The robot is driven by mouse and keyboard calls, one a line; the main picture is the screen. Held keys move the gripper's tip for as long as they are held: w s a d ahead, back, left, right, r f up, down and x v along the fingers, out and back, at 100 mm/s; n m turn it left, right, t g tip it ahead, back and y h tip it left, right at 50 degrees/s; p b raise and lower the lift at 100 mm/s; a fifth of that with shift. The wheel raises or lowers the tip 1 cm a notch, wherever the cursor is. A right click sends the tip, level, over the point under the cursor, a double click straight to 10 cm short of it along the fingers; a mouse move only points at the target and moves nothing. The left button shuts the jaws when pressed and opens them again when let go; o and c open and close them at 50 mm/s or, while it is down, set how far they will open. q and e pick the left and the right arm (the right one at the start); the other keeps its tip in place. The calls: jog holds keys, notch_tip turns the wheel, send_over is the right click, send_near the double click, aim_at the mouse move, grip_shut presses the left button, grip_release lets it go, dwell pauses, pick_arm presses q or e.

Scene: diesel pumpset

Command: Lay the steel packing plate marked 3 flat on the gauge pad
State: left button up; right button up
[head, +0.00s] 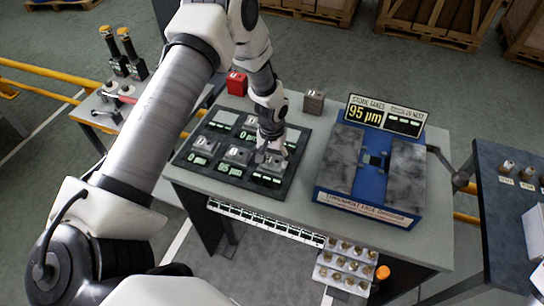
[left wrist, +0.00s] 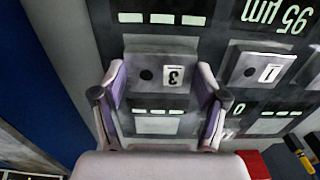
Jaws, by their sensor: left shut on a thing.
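The steel packing plate marked 3 (left wrist: 150,73) is a grey square with a dark hole and a white label. It sits between the purple-lined fingers of my left gripper (left wrist: 163,92), which is shut on it. In the head view my left gripper (head: 266,155) is at the right part of the dark display tray (head: 225,180); I cannot tell whether the plate is clear of the tray. The blue gauge (head: 340,190) reads 95 µm, and a small dark pad (head: 375,160) shows between its two grey blocks. My right gripper is not in view.
Other plates lie in the tray, one marked 1 (left wrist: 262,70) beside the held plate. A red block (head: 237,83) and a grey block (head: 313,102) stand behind the tray. Bare bench top (head: 303,185) lies between tray and gauge. The gauge's sign (head: 386,116) stands upright at its back.

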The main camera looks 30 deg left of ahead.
pick_arm(q)
jog(key=shift+f+b, duration=0.3)
jog(key=shift+f, duration=0.1)
jog(key=shift+f, duration=0.35)
jog(key=o, duration=1.6)
jog(key=shift+r, duration=0.15)
notch_tip(320, 180, up, 12)
